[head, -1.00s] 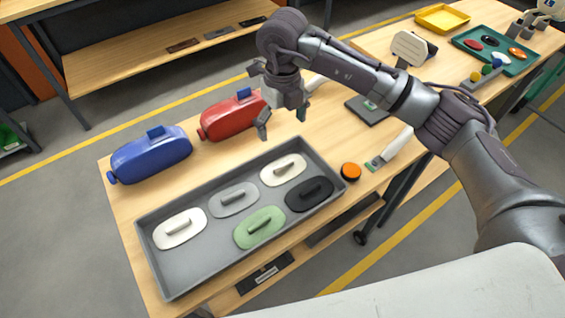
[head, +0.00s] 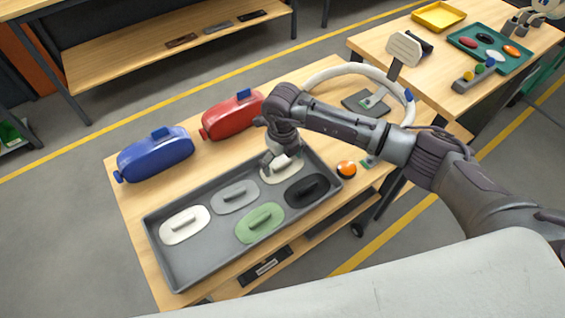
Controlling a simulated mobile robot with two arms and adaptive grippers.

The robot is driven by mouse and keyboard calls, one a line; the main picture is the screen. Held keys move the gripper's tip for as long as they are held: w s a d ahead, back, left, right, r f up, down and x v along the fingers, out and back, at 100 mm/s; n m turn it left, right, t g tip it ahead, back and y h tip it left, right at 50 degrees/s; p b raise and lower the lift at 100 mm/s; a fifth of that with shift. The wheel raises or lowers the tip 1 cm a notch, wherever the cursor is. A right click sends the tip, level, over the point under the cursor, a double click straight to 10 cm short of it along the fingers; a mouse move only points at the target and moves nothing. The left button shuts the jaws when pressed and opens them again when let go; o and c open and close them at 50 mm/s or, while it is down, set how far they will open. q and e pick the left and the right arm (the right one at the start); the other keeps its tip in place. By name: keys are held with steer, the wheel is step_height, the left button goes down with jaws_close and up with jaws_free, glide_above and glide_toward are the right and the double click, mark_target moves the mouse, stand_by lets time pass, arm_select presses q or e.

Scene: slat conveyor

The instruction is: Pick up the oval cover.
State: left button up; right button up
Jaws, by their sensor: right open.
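Several oval covers with raised handles lie in a grey tray (head: 172,270) on the wooden table. They are a white cover (head: 175,232), a grey cover (head: 240,191), a cream cover (head: 276,176), a green cover (head: 255,228) and a black cover (head: 300,194). My right gripper (head: 278,163) is open and low over the cream cover, its fingers near the handle. The gripper hides part of that cover and its handle. I cannot tell whether the fingers touch it. My left gripper is not in view.
A blue container (head: 152,157) and a red container (head: 228,117) stand behind the tray. An orange-topped round object (head: 346,169) is to its right. A white curved tube and a stand with a pale panel (head: 404,48) are farther back. A second table holds a yellow tray (head: 438,17) and a green tray (head: 513,63).

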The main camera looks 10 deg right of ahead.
steer(key=shift+f, duration=0.15)
steer(key=shift+c, duration=0.4)
steer(key=c, duration=1)
steer(key=shift+c, duration=0.3)
steer(key=shift+w+r, duration=0.1)
steer(key=shift+r, duration=0.1)
